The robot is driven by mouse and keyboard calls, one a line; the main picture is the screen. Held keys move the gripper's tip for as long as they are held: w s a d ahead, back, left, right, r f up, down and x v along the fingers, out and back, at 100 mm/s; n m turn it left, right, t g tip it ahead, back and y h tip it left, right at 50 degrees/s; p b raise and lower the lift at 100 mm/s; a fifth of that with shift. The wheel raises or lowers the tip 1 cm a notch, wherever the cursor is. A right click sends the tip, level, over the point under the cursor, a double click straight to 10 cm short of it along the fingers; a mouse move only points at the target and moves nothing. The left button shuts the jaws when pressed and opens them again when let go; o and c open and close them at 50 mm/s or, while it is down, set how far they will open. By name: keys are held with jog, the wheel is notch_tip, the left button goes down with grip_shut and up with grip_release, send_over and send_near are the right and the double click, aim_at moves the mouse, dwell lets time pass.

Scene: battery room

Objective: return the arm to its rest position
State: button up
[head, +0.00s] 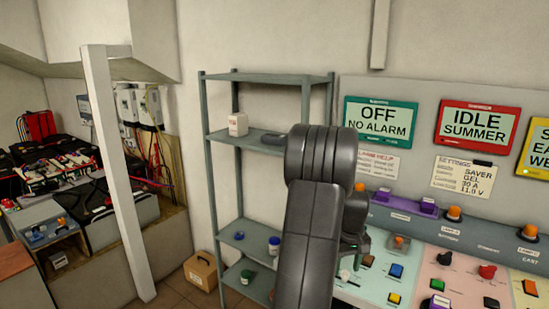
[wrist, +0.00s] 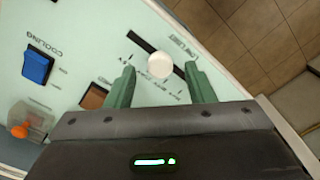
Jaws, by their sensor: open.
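My gripper (wrist: 160,74) is open, its two green fingers spread apart over the pale mint panel (wrist: 90,25). A round white knob (wrist: 160,64) on a dark slot shows between the fingertips. I see a gap on both sides of it, but cannot tell how far the tips are above the panel. In the head view my dark arm stands upright in the middle, in front of the shelf and the console, and hides most of my gripper. The white knob also shows in the head view (head: 344,275), just right of my arm.
A blue switch (wrist: 37,66) and an orange button under a clear cover (wrist: 30,122) are near my gripper. The console (head: 455,236) with several buttons fills the right. A grey shelf (head: 222,135) stands behind my arm, a white post (head: 117,170) to the left.

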jog(key=shift+f, duration=0.9)
jog(key=shift+w+a+p, duration=0.3)
jog(key=shift+w+a, duration=0.3)
jog(key=shift+a, duration=0.25)
jog(key=shift+w+a, duration=0.3)
jog(key=shift+a, duration=0.2)
jog(key=shift+d, duration=0.1)
